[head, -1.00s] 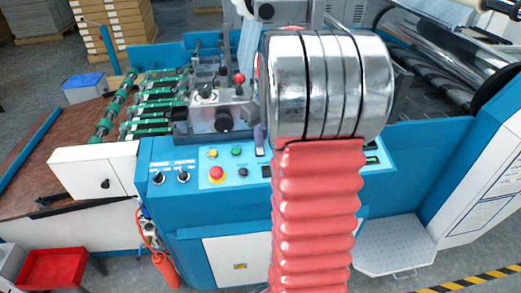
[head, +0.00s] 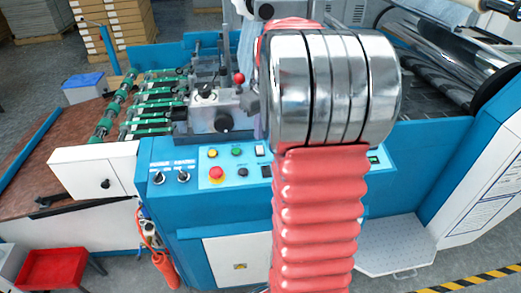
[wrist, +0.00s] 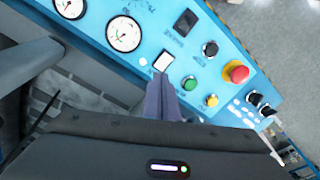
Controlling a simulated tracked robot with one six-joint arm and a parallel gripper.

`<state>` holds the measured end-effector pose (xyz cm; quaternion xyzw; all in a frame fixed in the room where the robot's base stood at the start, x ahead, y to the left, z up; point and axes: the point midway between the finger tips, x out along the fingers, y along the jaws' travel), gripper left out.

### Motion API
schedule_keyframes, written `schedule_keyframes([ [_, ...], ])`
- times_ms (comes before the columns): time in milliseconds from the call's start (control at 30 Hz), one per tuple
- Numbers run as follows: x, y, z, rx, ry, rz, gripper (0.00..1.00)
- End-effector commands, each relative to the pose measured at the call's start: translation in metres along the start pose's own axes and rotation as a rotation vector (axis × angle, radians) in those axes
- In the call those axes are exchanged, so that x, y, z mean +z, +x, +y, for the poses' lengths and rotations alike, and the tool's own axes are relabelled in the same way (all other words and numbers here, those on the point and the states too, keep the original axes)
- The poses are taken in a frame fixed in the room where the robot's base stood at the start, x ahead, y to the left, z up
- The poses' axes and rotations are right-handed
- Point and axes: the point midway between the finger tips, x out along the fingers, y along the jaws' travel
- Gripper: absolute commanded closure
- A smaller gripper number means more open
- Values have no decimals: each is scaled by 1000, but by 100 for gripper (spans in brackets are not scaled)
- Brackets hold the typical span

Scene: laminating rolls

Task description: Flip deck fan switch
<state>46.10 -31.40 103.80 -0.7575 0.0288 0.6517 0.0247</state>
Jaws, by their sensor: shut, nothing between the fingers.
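The blue control panel (head: 200,155) carries a white rocker switch (head: 259,150) and a black rocker switch (head: 266,171). In the wrist view these are the white rocker (wrist: 163,61) and the dark rocker (wrist: 186,22). The labels are too small to read, so I cannot tell which switch is the deck fan's. My gripper (wrist: 160,83) is shut and empty. Its dark fingertips appear just below the white rocker in the wrist view; contact is not clear. In the head view my arm hides most of the gripper, while the white rocker shows clear.
Near the rockers are a red stop button (wrist: 236,72), a green button (wrist: 189,83), a yellow button (wrist: 211,100) and a black button (wrist: 210,48). Two black selector knobs (head: 170,176) sit at the panel's left. Gauges (wrist: 124,34) sit beyond the white rocker. A metal block (head: 215,112) stands behind the panel.

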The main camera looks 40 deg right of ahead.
Motion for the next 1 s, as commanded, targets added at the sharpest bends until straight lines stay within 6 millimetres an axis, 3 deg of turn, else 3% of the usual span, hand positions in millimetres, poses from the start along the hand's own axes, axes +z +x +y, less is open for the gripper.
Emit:
schedule_keyframes([
  [533,-5,-30,0,0,0,1,100],
  [1000,-5,-33,0,0,0,0,100],
])
